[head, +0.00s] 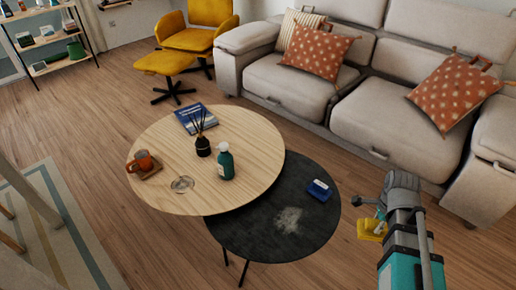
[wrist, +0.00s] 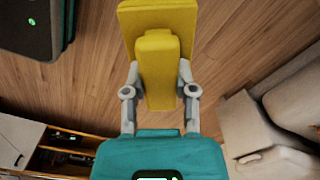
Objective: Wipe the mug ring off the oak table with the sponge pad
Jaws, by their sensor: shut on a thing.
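The round oak table (head: 245,140) stands in the middle of the head view. A greyish mug ring (head: 182,184) marks its top near the front edge. My gripper (head: 382,213) is to the right of both tables, out over the floor, and is shut on the yellow sponge pad (head: 371,231). In the wrist view the two fingers clasp the sponge's raised yellow grip (wrist: 158,75), with the wider pad (wrist: 190,18) beyond it. The pad's wiping face is hidden in the wrist view.
An orange mug (head: 142,160) on a coaster, a green bottle (head: 225,163), a dark reed diffuser (head: 203,147) and a blue book (head: 195,118) stand around the ring. The lower black table (head: 255,240) bears a blue item (head: 319,190) and a pale smudge (head: 288,220). A sofa (head: 380,120) stands behind.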

